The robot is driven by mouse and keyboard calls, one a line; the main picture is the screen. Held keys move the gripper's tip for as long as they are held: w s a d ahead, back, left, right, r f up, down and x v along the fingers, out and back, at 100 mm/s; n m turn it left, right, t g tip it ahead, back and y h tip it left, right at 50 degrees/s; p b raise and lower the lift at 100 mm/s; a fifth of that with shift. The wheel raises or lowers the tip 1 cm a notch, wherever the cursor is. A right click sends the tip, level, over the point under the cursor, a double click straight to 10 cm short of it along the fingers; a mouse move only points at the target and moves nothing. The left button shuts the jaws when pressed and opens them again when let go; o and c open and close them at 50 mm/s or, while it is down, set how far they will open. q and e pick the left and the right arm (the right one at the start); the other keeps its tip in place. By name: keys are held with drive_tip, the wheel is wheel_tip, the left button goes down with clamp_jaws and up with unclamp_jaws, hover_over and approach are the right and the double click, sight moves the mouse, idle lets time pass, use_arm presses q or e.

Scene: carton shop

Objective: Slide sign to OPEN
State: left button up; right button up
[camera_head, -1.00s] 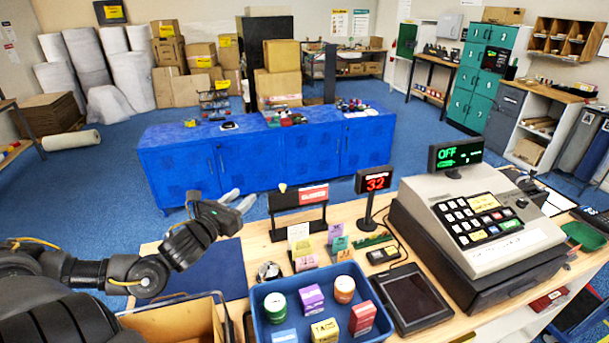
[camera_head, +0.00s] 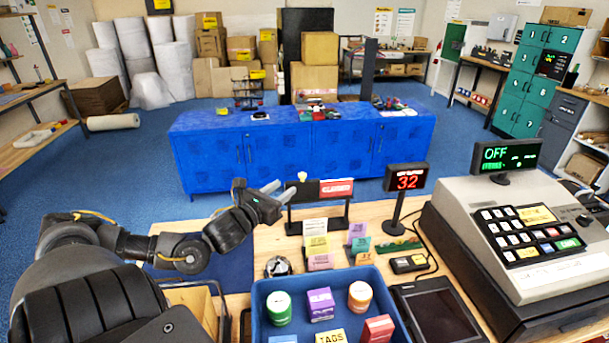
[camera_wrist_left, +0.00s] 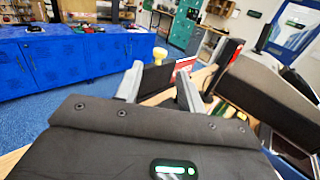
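The sign (camera_head: 336,188) stands on the counter in a black frame. A red panel reading CLOSED shows on its right half, and the left half is black with a small pale yellow knob on top. My left gripper (camera_head: 277,197) is just left of the sign with its two fingers apart and empty. In the left wrist view, the fingers (camera_wrist_left: 158,88) are spread, with the sign's dark panel and the yellow knob (camera_wrist_left: 160,54) seen between and beyond them. I cannot tell whether they touch the sign. My right gripper is not in view.
A blue tray (camera_head: 260,317) with small boxes and tubs stands in front. A red "32" display (camera_head: 407,179) is right of the sign, and a cash register (camera_head: 521,222) is farther right. Colored cards (camera_head: 319,252) stand before the sign. Blue cabinets (camera_head: 300,150) lie beyond.

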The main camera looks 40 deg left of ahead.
sight(300, 176)
use_arm(q)
drive_tip(key=w+p, duration=0.1)
drive_tip(key=w, duration=0.2)
drive_tip(key=w+p, duration=0.1)
drive_tip(key=w, duration=0.1)
drive_tip(key=w+a+p, duration=0.1)
drive_tip(key=w, duration=0.2)
drive_tip(key=shift+w+r, duration=0.15)
drive_tip(key=shift+w, duration=0.85)
clamp_jaws()
